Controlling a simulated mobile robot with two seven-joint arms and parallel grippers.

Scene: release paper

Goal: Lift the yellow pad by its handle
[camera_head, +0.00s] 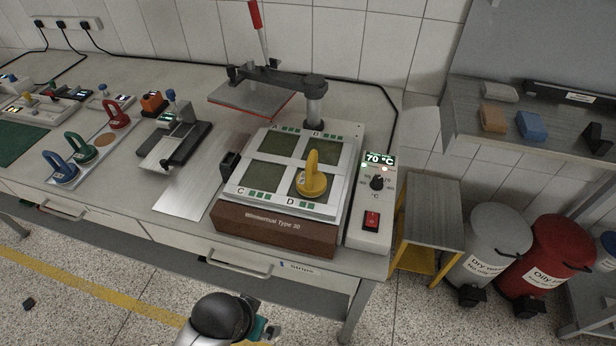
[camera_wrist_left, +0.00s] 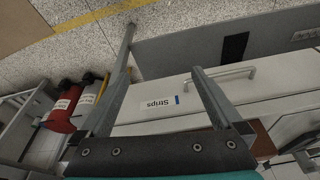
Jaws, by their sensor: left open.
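The yellow pad (camera_head: 311,186) is a round disc with an upright loop handle (camera_head: 312,160). It sits on the front right field of the white-framed heating plate (camera_head: 235,200), which has a brown front marked "Winnertsal Type 30". My left gripper (camera_head: 262,318) is low at the bottom of the head view, in front of the bench and well apart from the pad. In the left wrist view my left gripper (camera_wrist_left: 163,70) has its two fingers spread with nothing between them, facing the drawer fronts. The pad is not in the wrist view. My right gripper is not in view.
A grey press plate (camera_head: 250,98) on a post with a red lever stands behind the heating plate. A controller (camera_head: 371,215) reading 70 °C stands right of it. Blue, green and red handled pads (camera_head: 60,168) are at left.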

